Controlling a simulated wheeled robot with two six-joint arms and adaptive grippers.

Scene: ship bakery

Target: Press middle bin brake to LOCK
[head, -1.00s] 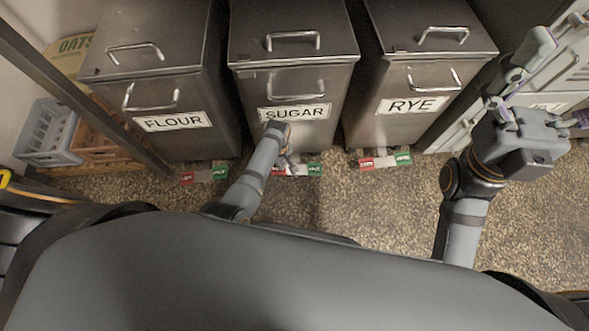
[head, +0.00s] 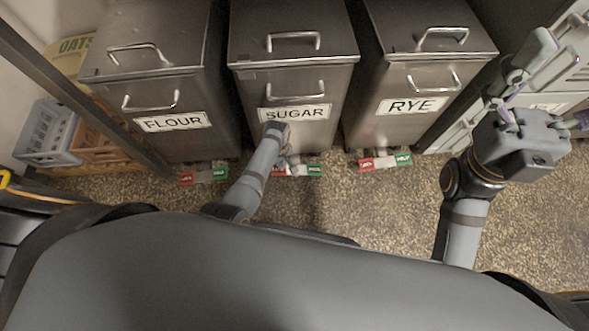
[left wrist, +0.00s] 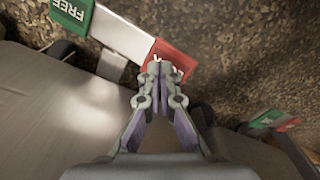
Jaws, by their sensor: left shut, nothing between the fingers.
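The middle bin (head: 292,87), a steel bin labelled SUGAR, stands between two similar bins. Its brake pedal is a bar at floor level, with a green FREE end (head: 314,170) and a red end on the left, mostly hidden by my left gripper (head: 284,168). In the left wrist view the pedal shows a green FREE end (left wrist: 70,10), a pale middle (left wrist: 118,34) and a red end (left wrist: 176,60). My left gripper (left wrist: 158,68) is shut and empty, its tips over the red end; contact is hard to tell. My right gripper (head: 556,82) is spread open, off to the right.
The FLOUR bin (head: 150,75) with its pedal (head: 204,175) stands left, and the RYE bin (head: 420,70) with its pedal (head: 385,161) right. Crates (head: 50,133) and a dark post (head: 95,98) are at the left. Floor (head: 370,205) in front is clear.

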